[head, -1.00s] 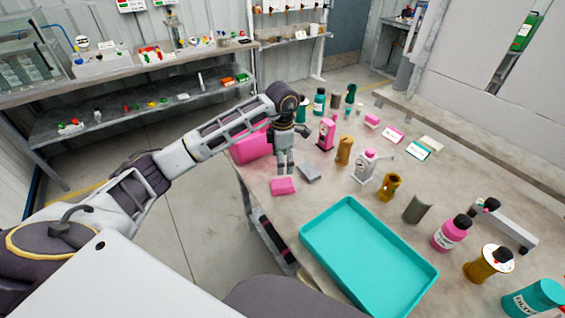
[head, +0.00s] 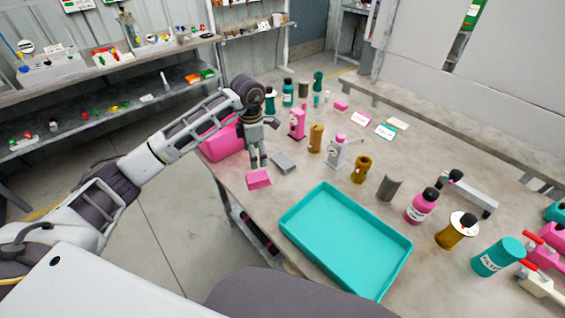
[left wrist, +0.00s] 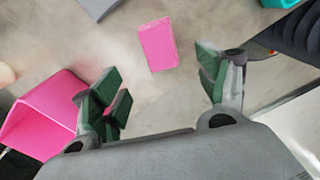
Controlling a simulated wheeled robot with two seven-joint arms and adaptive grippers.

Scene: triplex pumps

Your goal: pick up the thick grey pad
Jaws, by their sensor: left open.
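The thick grey pad (head: 284,163) lies flat on the bench, just right of my left gripper in the head view. Part of a flat grey thing, seemingly the same pad, shows at the top edge of the left wrist view (left wrist: 97,6). My left gripper (head: 259,164) points down, open and empty, above the bench near a pink pad (head: 259,179). In the left wrist view, its green-padded fingers (left wrist: 160,88) stand wide apart, with the pink pad (left wrist: 158,45) beyond them. My right gripper is in neither view.
A pink bin (head: 222,142) stands at the bench's left edge, close to my left gripper. A teal tray (head: 290,222) lies in front. Bottles and pump parts, including a pink pump (head: 297,122) and brown cylinder (head: 316,138), stand behind and right of the grey pad.

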